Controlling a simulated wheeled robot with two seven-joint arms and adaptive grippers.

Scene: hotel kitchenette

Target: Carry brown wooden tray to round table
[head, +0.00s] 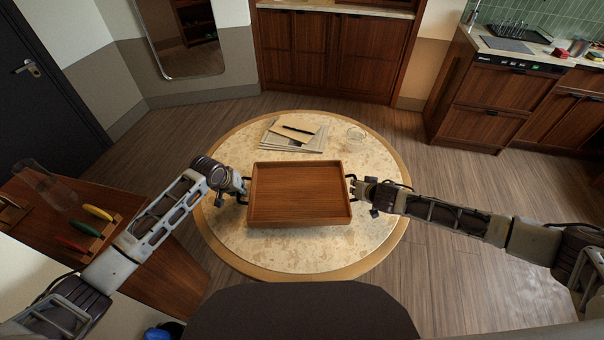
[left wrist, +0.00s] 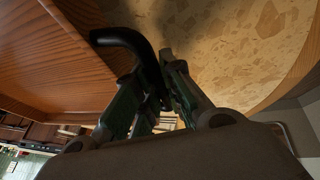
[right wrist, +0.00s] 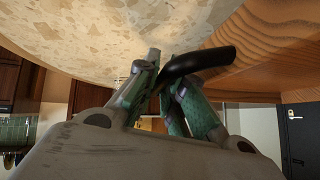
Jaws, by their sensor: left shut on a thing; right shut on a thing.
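The brown wooden tray (head: 300,193) is over the middle of the round table (head: 235,240) in the head view. It looks level and empty; whether it touches the tabletop I cannot tell. My left gripper (head: 243,188) is shut on the tray's black left handle, and the left wrist view shows the handle (left wrist: 122,38) between its fingers (left wrist: 160,95). My right gripper (head: 356,189) is shut on the black right handle, and the right wrist view shows that handle (right wrist: 205,60) at its fingers (right wrist: 160,85).
Papers with a pen (head: 295,132) lie on the table behind the tray, and a clear glass (head: 356,133) stands at the back right. A wooden cabinet (head: 150,250) with a glass vase (head: 48,185) is at the left. A kitchen counter (head: 505,95) is at the back right.

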